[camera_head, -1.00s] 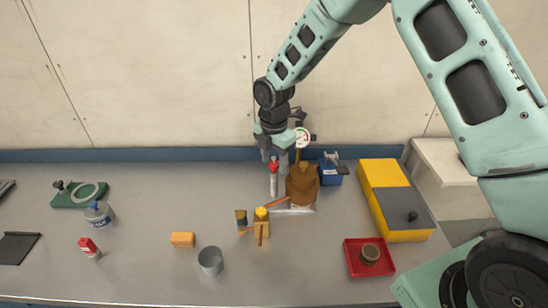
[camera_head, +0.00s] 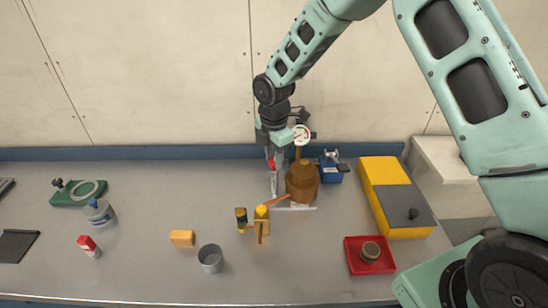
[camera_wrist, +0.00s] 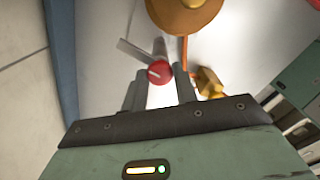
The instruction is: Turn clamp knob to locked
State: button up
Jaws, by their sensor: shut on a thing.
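The clamp knob (camera_wrist: 152,72) is red and round with a pale line across its top. It shows in the wrist view between my fingertips, and in the head view as a small red patch (camera_head: 271,164) below my gripper. It sits on a grey metal stem or bar (camera_head: 274,184) standing at the back of the bench. My gripper (camera_head: 276,160) points down over it and is shut on the knob, one finger on each side. Part of the knob is hidden by the fingers in the head view. I cannot read any lock marking.
A brown rounded vessel (camera_head: 302,186) with a gauge (camera_head: 301,135) above it stands close right of the knob. A blue box (camera_head: 332,173) and a yellow-grey case (camera_head: 383,193) lie further right. A yellow-topped piece (camera_head: 261,213) is in front. The bench's left middle is fairly open.

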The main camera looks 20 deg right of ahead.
jog(key=m+b, duration=0.1)
jog(key=m, duration=0.7)
jog(key=shift+b, duration=0.4)
jog(key=m, duration=0.3)
jog(key=shift+m+b, duration=0.35)
jog(key=shift+m, duration=1.95)
jog(key=shift+r, duration=0.1)
jog(key=o, duration=1)
jog(key=shift+c, duration=0.2)
